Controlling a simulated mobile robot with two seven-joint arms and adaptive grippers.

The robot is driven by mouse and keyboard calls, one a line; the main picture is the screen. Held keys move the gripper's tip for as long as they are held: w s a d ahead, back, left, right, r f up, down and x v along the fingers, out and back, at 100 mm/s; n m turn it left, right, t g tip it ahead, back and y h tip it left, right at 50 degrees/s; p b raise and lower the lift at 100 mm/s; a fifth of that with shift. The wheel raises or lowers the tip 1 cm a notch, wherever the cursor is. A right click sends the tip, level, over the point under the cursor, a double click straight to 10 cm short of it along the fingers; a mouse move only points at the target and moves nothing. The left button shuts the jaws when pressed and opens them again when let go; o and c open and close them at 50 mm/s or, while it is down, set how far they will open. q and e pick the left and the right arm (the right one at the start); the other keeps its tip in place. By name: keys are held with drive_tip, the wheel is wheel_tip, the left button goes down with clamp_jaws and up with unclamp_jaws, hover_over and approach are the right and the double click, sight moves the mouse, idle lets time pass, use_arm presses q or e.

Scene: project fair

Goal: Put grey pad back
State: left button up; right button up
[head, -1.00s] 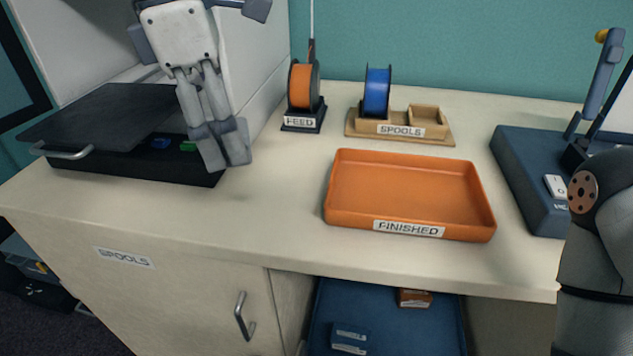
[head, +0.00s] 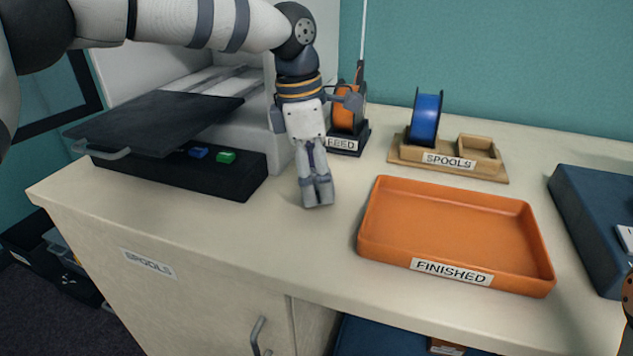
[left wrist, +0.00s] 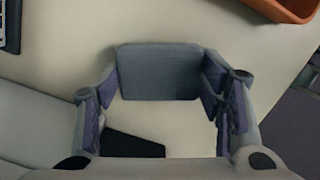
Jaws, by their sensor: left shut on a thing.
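The grey pad (left wrist: 158,72), a flat rounded rectangle, sits between the two fingertips of my left gripper (left wrist: 160,85) in the left wrist view. In the head view my left gripper (head: 316,192) points down, shut on the pad, over the bench between the black machine base and the orange tray. There the pad is hard to tell apart from the grey fingertips. I cannot tell whether it touches the bench top. My right gripper is out of view.
A black machine base (head: 215,178) with a dark plate (head: 150,122) and small blue and green pieces stands left. An orange FINISHED tray (head: 445,225) lies right. Behind are the orange FEED spool (head: 344,119) and a wooden SPOOLS holder (head: 477,172) with a blue spool (head: 425,118).

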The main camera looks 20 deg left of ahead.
use_arm(q)
drive_tip(key=shift+f, duration=0.65)
drive_tip(key=shift+f, duration=0.2)
drive_tip(key=o, duration=1.2)
drive_tip(key=shift+r, duration=0.1)
drive_tip(key=r, duration=0.4)
drive_tip(key=a+r, duration=0.1)
drive_tip(key=r, duration=0.7)
drive_tip(key=shift+s+a, duration=0.35)
